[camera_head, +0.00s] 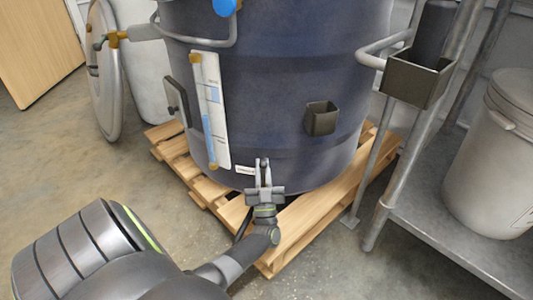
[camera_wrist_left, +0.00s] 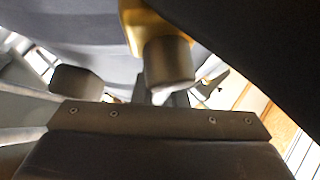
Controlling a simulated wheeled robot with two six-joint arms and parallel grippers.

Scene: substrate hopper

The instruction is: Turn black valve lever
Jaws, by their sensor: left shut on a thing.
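The dark blue hopper drum (camera_head: 275,90) stands upright in the head view. My left gripper (camera_head: 263,172) is low at the drum's front bottom edge, reaching in from below. In the left wrist view a brass valve body (camera_wrist_left: 134,22) shows at the top. A dark, blunt piece that looks like the end of the black valve lever (camera_wrist_left: 168,64) lies below it, between my fingers. My left gripper is shut on it. The rest of the lever and its angle are hidden. My right gripper is not in view.
The drum stands on a wooden pallet (camera_head: 330,212), close around my left gripper. A metal shelf (camera_head: 455,235) with a white bucket (camera_head: 495,160) is at the right. A round lid (camera_head: 102,75) leans at the left. The floor at left is clear.

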